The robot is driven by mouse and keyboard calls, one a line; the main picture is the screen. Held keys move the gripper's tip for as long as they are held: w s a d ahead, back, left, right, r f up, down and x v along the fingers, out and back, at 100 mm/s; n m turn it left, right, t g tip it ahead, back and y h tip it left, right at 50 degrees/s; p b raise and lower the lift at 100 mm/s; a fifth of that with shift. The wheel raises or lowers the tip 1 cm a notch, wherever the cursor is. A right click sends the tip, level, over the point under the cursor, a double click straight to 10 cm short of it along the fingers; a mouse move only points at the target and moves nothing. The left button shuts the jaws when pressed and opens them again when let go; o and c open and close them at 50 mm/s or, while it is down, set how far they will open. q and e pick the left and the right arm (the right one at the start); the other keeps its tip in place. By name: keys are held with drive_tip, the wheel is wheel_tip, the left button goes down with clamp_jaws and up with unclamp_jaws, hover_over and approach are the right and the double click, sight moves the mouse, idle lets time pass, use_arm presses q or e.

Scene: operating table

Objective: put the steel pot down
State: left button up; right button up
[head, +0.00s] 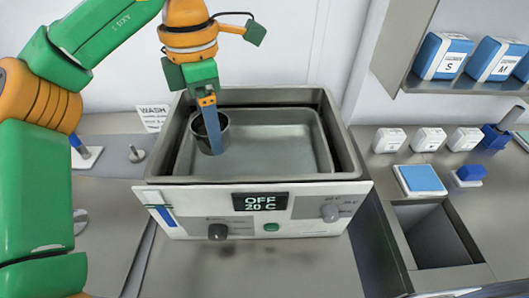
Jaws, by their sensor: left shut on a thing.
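The steel pot (201,138) is a small dark-rimmed metal cup in the left part of the water bath basin (337,140). My left gripper (209,125) comes down from above and is shut on the pot's wall, with one blue finger showing in front of it. The pot looks upright. Whether its bottom touches the basin floor cannot be told. My right gripper is not in view.
The bath's front panel (293,203) reads OFF and 20 C. A WASH sign (153,116) stands behind left. At right are white boxes (428,139), a blue pad (421,180) and an open bin (434,236). A shelf (410,86) with blue packs hangs above right.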

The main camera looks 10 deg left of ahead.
use_arm(q)
drive_tip(key=w+d+f, duration=0.2)
drive_tip(key=f, duration=0.1)
drive_tip(key=w+d+f+p, duration=0.1)
drive_tip(key=w+d+f, duration=0.2)
drive_tip(key=shift+w+p, duration=0.3)
wheel_tip(320, 180, down, 4)
drive_tip(key=shift+w+d+p, duration=0.1)
drive_tip(key=shift+w+p, duration=0.05)
drive_tip(key=shift+p, duration=0.15)
drive_tip(key=shift+w+f, duration=0.1)
drive_tip(key=shift+f, duration=0.2)
drive_tip(key=o, duration=1.3)
drive_tip(key=shift+c, duration=0.2)
drive_tip(key=shift+r, duration=0.35)
wheel_tip(320, 180, up, 3)
drive_tip(key=shift+f, duration=0.1)
wheel_tip(320, 180, up, 9)
drive_tip(key=p, duration=0.1)
